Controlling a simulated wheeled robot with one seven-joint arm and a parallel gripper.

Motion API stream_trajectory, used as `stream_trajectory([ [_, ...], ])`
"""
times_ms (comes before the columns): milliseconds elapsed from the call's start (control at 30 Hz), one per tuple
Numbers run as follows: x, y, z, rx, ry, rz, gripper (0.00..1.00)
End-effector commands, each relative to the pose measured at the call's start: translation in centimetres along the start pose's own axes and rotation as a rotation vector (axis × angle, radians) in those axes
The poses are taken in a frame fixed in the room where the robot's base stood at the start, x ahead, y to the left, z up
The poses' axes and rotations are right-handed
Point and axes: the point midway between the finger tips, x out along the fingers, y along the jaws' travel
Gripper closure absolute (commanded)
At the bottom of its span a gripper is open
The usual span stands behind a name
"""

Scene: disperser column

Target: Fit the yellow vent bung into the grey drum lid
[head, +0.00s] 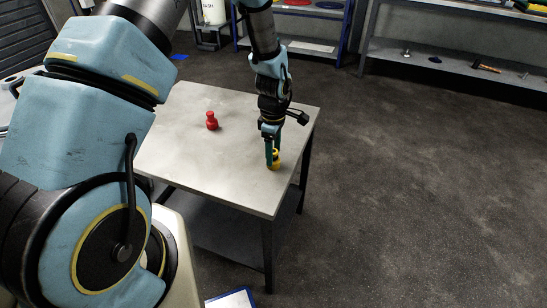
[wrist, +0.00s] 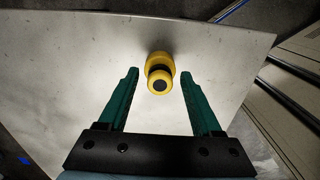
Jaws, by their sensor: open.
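The yellow vent bung (head: 275,160) stands on the grey table near its right edge, partly hidden by a finger in the head view. It has a dark band around its middle and also shows in the wrist view (wrist: 160,68). My gripper (head: 270,158) points down at the bung. In the wrist view my gripper's green fingers (wrist: 159,72) are open, one on each side of the bung, with a gap on both sides. The grey drum lid is not seen in either view.
The table (head: 190,155) also holds a red bung-like piece (head: 211,121) to the left of my gripper. The rest of its top is clear. A blue-framed rack (head: 345,35) and a grey shelf (head: 450,67) with small tools stand behind. Open floor lies to the right.

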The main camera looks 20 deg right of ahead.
Motion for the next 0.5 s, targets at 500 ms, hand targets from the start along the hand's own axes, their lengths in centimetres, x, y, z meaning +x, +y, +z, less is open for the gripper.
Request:
stream_trajectory([
  [500,0.39,0.02,-0.01,0.001,0.0,0.001,0.58],
])
